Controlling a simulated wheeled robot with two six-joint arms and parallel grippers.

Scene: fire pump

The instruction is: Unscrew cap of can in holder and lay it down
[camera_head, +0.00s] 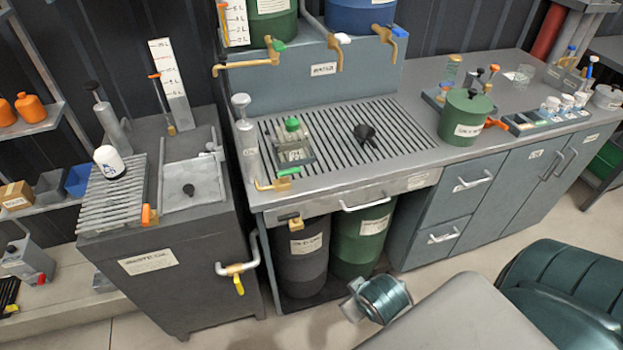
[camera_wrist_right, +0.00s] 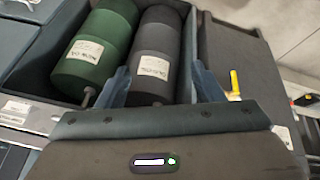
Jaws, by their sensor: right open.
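A small can (camera_head: 292,137) with a green cap (camera_head: 291,124) stands in a grey holder (camera_head: 298,158) on the left part of the slatted drain counter in the head view. The cap sits on top of the can. The can's lower part is hidden by the holder. My right gripper (camera_wrist_right: 160,88) shows in the right wrist view with its two fingers apart and nothing between them. It points toward the drums under the counter, away from the can. My left gripper is not in view.
A black funnel (camera_head: 366,134) lies on the slatted counter (camera_head: 400,150), right of the holder. A brass tap (camera_head: 275,182) is at the front edge near the holder. A green container (camera_head: 466,117) stands further right. Green (camera_head: 360,240) and dark (camera_head: 303,255) drums stand below.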

